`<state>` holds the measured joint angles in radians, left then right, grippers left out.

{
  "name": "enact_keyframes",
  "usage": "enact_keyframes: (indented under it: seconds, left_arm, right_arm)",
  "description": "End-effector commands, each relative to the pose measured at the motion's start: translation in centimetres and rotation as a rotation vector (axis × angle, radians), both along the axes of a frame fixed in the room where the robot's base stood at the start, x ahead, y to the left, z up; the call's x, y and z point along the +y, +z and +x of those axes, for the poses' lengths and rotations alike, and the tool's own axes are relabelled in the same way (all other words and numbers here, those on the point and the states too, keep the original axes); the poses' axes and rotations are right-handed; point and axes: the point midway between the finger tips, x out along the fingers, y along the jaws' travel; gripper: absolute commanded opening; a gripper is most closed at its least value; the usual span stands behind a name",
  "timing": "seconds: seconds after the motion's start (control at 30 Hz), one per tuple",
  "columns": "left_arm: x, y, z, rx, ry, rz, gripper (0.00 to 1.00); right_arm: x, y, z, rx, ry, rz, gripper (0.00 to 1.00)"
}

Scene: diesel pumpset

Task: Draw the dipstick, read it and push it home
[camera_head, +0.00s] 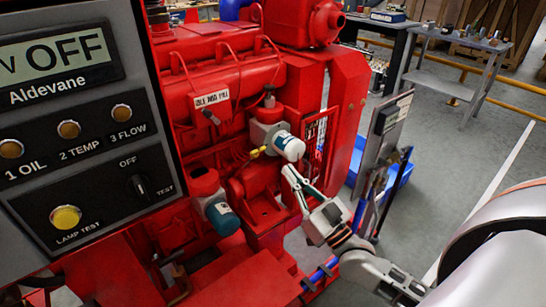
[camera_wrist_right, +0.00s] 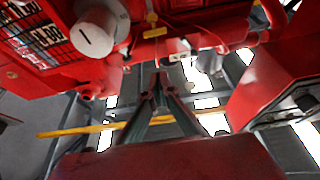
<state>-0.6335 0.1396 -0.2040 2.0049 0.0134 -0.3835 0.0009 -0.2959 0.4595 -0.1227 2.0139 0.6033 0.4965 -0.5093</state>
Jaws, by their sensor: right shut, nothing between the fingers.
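The dipstick's yellow handle (camera_head: 257,152) appears to stick out from the red engine (camera_head: 225,70), just left of a white and teal canister (camera_head: 290,146). A small yellow piece (camera_wrist_right: 151,18), perhaps the same handle, shows near the top of the right wrist view. My right gripper (camera_head: 289,170) is shut and empty, its tips just below the white canister and to the right of the yellow handle, apart from the handle. In the right wrist view its fingertips (camera_wrist_right: 160,76) come together below the yellow piece. My left gripper is not in view.
A control panel (camera_head: 80,160) with lamps and an OFF display fills the left. A second teal canister (camera_head: 222,216) sits low on the engine. A grey stand (camera_head: 390,125) and blue bin (camera_head: 385,180) are right of the engine.

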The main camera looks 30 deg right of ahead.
Motion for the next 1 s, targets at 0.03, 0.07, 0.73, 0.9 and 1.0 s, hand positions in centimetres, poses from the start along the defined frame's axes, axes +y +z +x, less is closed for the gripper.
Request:
enact_keyframes:
  seconds: [0.03, 0.07, 0.73, 0.9, 1.0]
  left_arm:
    - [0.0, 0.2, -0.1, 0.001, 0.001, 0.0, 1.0]
    - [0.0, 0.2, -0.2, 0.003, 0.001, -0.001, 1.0]
    - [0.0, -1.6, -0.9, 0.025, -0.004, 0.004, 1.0]
    - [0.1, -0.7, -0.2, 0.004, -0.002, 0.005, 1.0]
    - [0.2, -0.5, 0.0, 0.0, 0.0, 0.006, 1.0]
  right_arm:
    - [0.1, 0.7, 0.8, -0.006, -0.001, 0.002, 0.0]
    - [0.2, 0.9, 1.2, -0.006, 0.0, 0.002, 0.0]
    - [1.5, 0.3, 10.0, 0.005, 0.002, -0.001, 0.0]
    - [1.5, 0.1, 10.2, 0.003, 0.001, 0.0, 0.0]
    - [1.5, 0.1, 10.2, 0.002, 0.001, 0.0, 0.0]
